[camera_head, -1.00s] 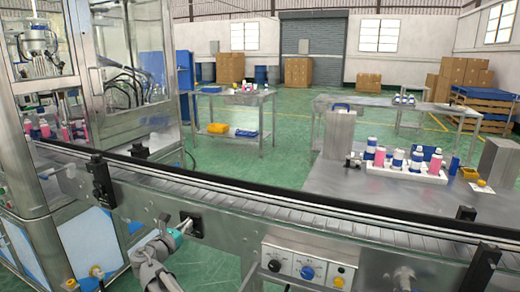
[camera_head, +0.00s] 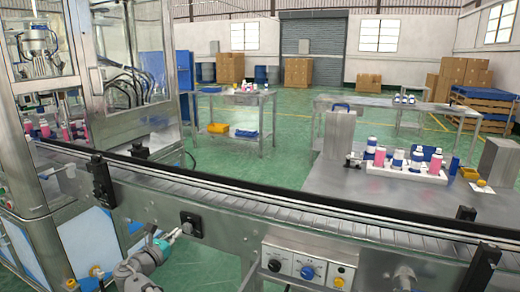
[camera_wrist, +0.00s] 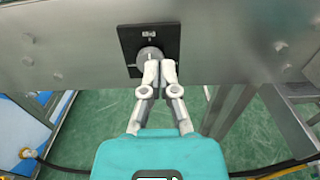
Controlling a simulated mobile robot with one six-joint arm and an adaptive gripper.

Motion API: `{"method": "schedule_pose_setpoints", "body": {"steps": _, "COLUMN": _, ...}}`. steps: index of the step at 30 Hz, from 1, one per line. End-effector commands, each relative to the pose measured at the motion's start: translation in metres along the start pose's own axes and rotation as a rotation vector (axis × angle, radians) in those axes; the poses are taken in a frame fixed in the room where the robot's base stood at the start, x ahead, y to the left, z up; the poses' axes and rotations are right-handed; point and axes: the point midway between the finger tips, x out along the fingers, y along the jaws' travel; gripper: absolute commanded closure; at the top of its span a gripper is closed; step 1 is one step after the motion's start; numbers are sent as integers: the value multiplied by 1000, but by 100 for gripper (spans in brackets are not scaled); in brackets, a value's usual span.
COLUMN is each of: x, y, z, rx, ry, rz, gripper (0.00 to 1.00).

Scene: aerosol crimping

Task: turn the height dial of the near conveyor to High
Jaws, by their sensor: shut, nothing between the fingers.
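The near conveyor (camera_head: 235,209) runs across the head view. On its front side is a grey round dial on a black square plate (camera_head: 191,225). In the wrist view the dial knob (camera_wrist: 150,53) sticks out from the plate, and a small white label above it is too small to read. My gripper (camera_head: 179,236) is just below and left of the dial in the head view. In the wrist view its fingertips (camera_wrist: 160,74) are together, empty, and overlap the knob's lower right edge. I cannot tell whether they touch it. The dial's setting is not readable.
A control panel (camera_head: 290,258) with black, blue and yellow knobs is on the conveyor's side to the right. Black brackets (camera_head: 102,181) stand along the conveyor. In the wrist view, metal legs (camera_wrist: 232,108) stand below right, with green floor below.

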Motion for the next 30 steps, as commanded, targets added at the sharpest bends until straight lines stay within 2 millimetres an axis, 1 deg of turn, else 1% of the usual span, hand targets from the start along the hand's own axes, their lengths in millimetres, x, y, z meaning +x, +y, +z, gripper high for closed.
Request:
{"method": "schedule_pose_setpoints", "body": {"steps": 3, "x": -5, "y": -1, "z": 0, "rx": 0, "ry": 0, "rz": -1, "gripper": 100}}
{"method": "schedule_pose_setpoints", "body": {"steps": 13, "x": -6, "y": 0, "z": 0, "rx": 0, "ry": 0, "rz": -1, "gripper": 100}}
{"method": "schedule_pose_setpoints", "body": {"steps": 16, "x": -7, "y": 7, "z": -1, "rx": 0, "ry": 0, "rz": 0, "gripper": 100}}
{"method": "schedule_pose_setpoints", "body": {"steps": 21, "x": -14, "y": 26, "z": -3, "rx": 0, "ry": 0, "rz": 1, "gripper": 100}}
{"method": "schedule_pose_setpoints", "body": {"steps": 24, "x": -15, "y": 30, "z": -4, "rx": 0, "ry": 0, "rz": -1, "gripper": 100}}
{"method": "schedule_pose_setpoints", "body": {"steps": 30, "x": -16, "y": 28, "z": -3, "rx": 0, "ry": 0, "rz": -1, "gripper": 100}}
